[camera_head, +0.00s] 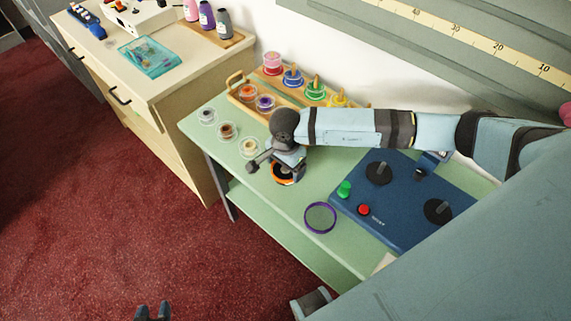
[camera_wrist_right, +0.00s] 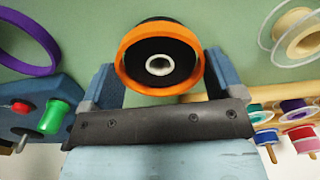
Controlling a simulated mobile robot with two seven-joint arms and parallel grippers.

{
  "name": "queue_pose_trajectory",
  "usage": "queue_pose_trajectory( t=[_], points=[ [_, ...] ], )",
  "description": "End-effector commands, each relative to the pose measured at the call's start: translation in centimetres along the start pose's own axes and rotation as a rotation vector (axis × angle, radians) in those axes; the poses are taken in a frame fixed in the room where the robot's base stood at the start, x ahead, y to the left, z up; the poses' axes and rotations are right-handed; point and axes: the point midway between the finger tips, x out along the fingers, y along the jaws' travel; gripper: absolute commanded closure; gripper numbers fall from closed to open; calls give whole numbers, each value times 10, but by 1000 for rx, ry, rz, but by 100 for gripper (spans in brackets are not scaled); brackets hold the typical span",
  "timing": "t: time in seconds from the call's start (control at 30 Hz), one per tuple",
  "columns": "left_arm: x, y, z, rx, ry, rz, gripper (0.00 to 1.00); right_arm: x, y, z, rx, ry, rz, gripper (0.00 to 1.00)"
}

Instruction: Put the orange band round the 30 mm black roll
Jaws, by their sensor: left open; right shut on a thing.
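The orange band (camera_wrist_right: 135,81) is between the two blue fingers of my right gripper (camera_wrist_right: 162,66), which is shut on it. The black roll (camera_wrist_right: 183,66), with a pale core, shows inside the band's ring. From this angle I cannot tell how far down around the roll the band sits. In the head view, the orange band (camera_head: 273,174) and black roll (camera_head: 287,179) are on the green counter, partly hidden by my right gripper (camera_head: 284,167). My left gripper (camera_head: 153,311) is open and empty at the bottom edge, over the red carpet.
A purple band (camera_head: 307,224) lies on the green counter, right of the roll. A blue panel (camera_head: 400,221) with knobs and buttons stands further right. Several small spools (camera_head: 228,130) stand on the left, and a wooden rack (camera_head: 240,93) of coloured rolls is behind.

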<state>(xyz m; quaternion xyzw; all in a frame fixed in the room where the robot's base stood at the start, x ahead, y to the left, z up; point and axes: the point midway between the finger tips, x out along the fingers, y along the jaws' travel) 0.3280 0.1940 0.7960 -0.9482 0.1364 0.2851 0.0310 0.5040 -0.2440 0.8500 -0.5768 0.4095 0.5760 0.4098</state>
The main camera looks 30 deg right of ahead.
Motion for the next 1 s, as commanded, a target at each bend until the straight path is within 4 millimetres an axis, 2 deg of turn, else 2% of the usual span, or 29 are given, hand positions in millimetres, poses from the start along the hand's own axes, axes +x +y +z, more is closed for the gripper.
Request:
queue_pose_trajectory(
  t=[0.5, 0.53, 0.6, 1.0],
  points=[
    [2, 0, 3, 0, 0, 0, 57, 3, 0, 0, 0, 0, 0, 35],
    [2, 0, 3, 0, 0, 0, 57, 3, 0, 0, 0, 0, 0, 11],
    [2, 0, 3, 0, 0, 0, 57, 3, 0, 0, 0, 0, 0, 0],
    [2, 0, 3, 0, -1, 1, 57, 3, 0, 0, 0, 0, 0, 0]
  ],
)
